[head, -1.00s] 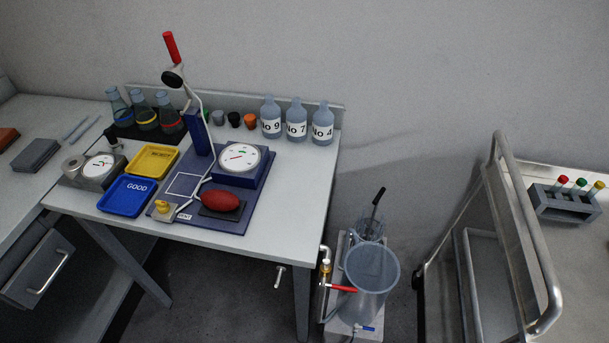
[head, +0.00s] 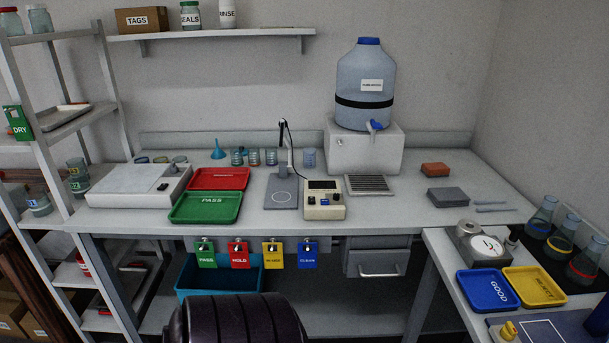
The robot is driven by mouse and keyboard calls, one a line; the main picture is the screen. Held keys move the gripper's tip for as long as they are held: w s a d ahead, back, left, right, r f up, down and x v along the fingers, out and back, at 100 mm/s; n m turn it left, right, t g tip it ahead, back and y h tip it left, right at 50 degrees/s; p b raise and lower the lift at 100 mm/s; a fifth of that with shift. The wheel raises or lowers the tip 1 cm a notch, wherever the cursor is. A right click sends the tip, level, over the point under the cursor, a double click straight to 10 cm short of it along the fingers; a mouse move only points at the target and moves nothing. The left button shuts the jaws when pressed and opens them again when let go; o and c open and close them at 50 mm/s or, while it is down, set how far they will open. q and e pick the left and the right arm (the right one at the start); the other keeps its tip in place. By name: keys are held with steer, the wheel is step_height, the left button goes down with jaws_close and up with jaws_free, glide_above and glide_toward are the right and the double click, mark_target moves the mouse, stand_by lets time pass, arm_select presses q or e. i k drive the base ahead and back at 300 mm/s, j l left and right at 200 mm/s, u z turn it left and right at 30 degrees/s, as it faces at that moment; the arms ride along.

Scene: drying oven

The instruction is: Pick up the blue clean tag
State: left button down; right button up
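The blue clean tag (head: 307,254) hangs at the front edge of the workbench, the rightmost in a row of tags. To its left hang a yellow tag (head: 273,254), a red MOLD tag (head: 238,254) and a green PASS tag (head: 206,254). Each hangs from a small metallic holder. Neither gripper shows in the head view. A dark ribbed rounded shape (head: 236,322) fills the bottom middle, below the tags; it does not cover the blue tag.
The workbench (head: 420,215) carries a green tray (head: 206,207), a red tray (head: 218,179), a meter box (head: 324,200) and a large water bottle (head: 366,85). A teal bin (head: 215,277) stands under the tags. A drawer (head: 378,263) is right of them. A side table (head: 440,245) stands at right.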

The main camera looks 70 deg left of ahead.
mark_target(306, 259)
steer(key=u, duration=2.2)
